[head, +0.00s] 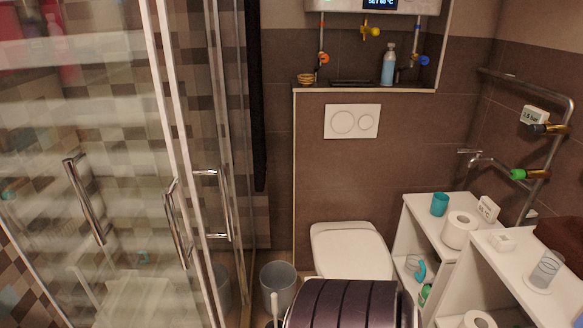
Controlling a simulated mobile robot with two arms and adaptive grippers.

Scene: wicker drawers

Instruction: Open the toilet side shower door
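A glass shower enclosure fills the left of the head view. A glass panel (128,190) with metal edge strips carries a chrome bar handle (86,200) toward the left. Another upright chrome handle (177,224) is near the pale edge strips. A third chrome handle (225,204), on the side nearer the toilet, stands at the right edge of the enclosure. Reflections and overlapping panes hide which handle is on which pane, and I cannot tell whether the doors are fully shut. Neither of my grippers is in view.
The white toilet (350,252) stands right of the enclosure, with a grey bin (279,283) between them. White shelves (436,241) with paper rolls and a teal cup (440,204) stand at the right. A metal rail (552,140) is on the right wall.

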